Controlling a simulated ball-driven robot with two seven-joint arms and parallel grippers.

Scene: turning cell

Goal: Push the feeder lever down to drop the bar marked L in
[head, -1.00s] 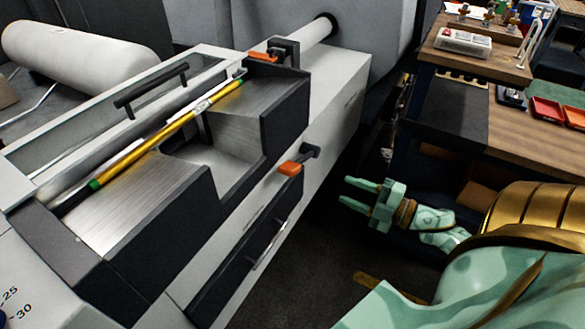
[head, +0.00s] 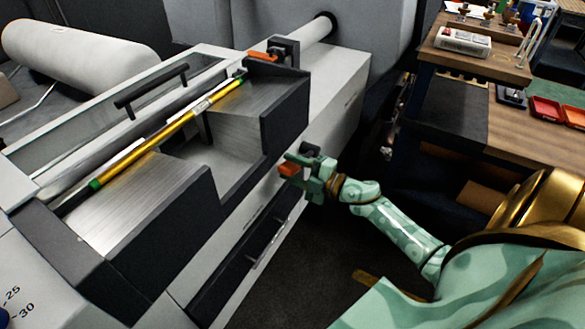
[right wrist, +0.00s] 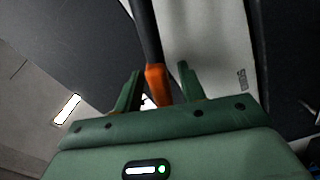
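The feeder lever (head: 288,169) is a black arm with an orange end on the front face of the bar feeder (head: 283,115). My right gripper (head: 300,173) is at this lever. In the right wrist view the lever's orange end (right wrist: 157,84) lies between the two open fingers (right wrist: 159,70), with gaps visible at its sides. A long yellow bar (head: 150,143) with green ends lies along the top of the feeder's sloping metal tray (head: 140,205). I cannot read an L on it. My left gripper is not in view.
A second orange-ended lever (head: 262,56) sits at the feeder's far end. A black handle (head: 150,85) is on the frame behind the bar. A wooden bench (head: 530,135) with red trays (head: 546,111) stands at right. Dark floor is open below my right arm.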

